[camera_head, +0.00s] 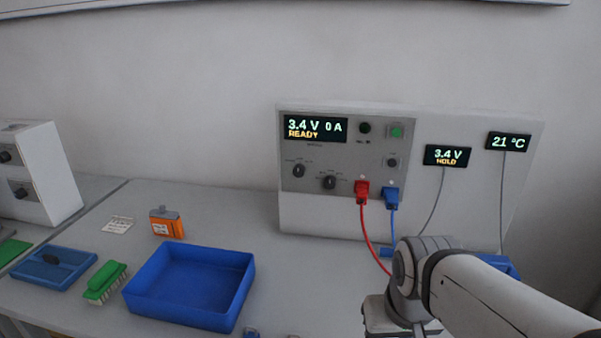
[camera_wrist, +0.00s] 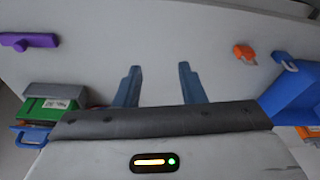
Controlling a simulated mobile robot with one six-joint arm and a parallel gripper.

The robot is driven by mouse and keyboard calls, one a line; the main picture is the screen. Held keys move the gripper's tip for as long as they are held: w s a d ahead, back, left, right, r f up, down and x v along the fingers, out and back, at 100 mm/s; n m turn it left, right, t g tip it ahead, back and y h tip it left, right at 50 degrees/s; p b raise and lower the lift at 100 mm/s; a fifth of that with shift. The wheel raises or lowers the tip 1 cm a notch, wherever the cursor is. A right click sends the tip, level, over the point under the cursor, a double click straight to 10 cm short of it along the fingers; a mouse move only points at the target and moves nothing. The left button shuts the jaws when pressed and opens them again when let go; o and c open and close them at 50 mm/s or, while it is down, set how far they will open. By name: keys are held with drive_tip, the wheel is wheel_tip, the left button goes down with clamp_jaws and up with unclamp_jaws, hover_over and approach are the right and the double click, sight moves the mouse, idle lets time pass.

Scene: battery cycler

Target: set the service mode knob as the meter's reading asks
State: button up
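The cycler panel (camera_head: 348,150) stands at the back of the bench. Its display (camera_head: 315,128) reads 3.4 V, 0 A, READY. Two dark knobs, a left one (camera_head: 299,170) and a lower right one (camera_head: 328,181), sit below the display; their labels are too small to read, so I cannot tell which is the service mode knob. A separate meter (camera_head: 447,155) reads 3.4 V, HOLD. My gripper (camera_wrist: 159,85) is open and empty above the bench in the wrist view, its fingers apart. In the head view my arm hides the fingers, well below and right of the knobs.
Red (camera_head: 361,190) and blue (camera_head: 392,196) plugs with hanging cables are on the panel. A display (camera_head: 508,142) reads 21 °C. A purple item (camera_wrist: 28,41) shows in the wrist view.

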drive_tip(key=shift+o, duration=0.4)
drive_tip(key=shift+o, duration=0.8)
drive_tip(key=shift+w+a, duration=0.15)
drive_tip(key=shift+w, duration=0.15)
drive_tip(key=shift+o, duration=0.4)
drive_tip(key=w+a+n+t+b, duration=0.1)
drive_tip(key=w+a+t, duration=0.2)
drive_tip(key=w, duration=0.6)
drive_tip(key=w+a+n+t+y+b, duration=0.1)
drive_tip(key=w+a+t, duration=0.2)
drive_tip(key=w, duration=0.6)
drive_tip(key=shift+a+t+y, duration=0.3)
drive_tip(key=shift+a, duration=0.1)
drive_tip(key=t+h+b, duration=0.3)
drive_tip(key=t+b, duration=0.1)
drive_tip(key=t, duration=0.9)
approach(299, 174)
drive_tip(key=w, duration=0.1)
drive_tip(key=p+x, duration=0.1)
drive_tip(key=x, duration=0.6)
drive_tip(key=shift+w+r, duration=0.25)
